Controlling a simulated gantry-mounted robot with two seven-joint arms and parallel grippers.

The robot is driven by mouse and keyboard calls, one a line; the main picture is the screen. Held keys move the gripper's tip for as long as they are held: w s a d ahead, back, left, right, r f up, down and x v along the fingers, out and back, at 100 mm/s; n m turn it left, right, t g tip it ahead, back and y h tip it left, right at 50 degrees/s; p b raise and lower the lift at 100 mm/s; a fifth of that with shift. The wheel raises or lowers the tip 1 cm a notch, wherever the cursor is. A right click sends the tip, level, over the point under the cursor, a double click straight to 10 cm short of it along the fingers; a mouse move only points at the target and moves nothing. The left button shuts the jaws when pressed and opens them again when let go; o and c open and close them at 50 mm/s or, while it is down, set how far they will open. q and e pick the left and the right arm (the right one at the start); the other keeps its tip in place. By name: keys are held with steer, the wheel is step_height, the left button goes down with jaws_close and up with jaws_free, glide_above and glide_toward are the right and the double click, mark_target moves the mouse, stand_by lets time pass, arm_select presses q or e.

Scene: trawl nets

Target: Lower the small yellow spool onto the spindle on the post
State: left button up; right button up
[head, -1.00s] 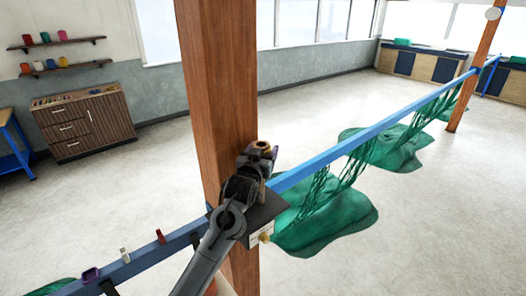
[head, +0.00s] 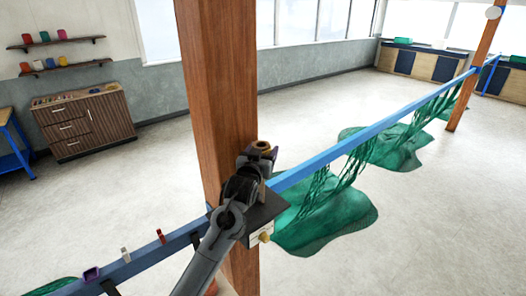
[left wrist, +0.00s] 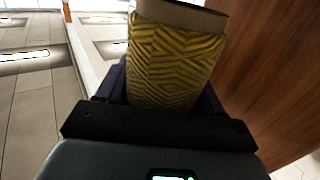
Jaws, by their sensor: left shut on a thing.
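My left gripper (head: 257,156) is beside the wooden post and shut on the small yellow spool (left wrist: 175,62). In the left wrist view the spool shows yellow wound twine and a brown rim at its top, between the dark jaws. In the head view only its brown top (head: 262,146) shows clearly. The wooden post (head: 220,100) also fills the right of the left wrist view (left wrist: 270,75). A dark box-like bracket (head: 264,214) is on the post below the gripper. I cannot make out the spindle clearly or tell whether the spool touches it. My right gripper is out of view.
A blue rail (head: 375,130) runs from the post to the far right, with green nets (head: 325,220) hanging from it. Small items, including a purple one (head: 91,273), sit along the rail at lower left. A wooden cabinet (head: 85,125) stands far off.

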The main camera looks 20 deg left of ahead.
arm_select(q)
steer(key=shift+f, duration=0.15)
stand_by(0.5)
step_height(320, 180, down, 9)
steer(key=b, duration=0.4)
steer(key=o, duration=1.2)
stand_by(0.9)
steer(key=s+b, duration=0.3)
steer(key=s, duration=0.7)
steer(key=shift+s+d, duration=0.3)
steer(key=shift+s, duration=0.1)
steer(key=shift+r, duration=0.2)
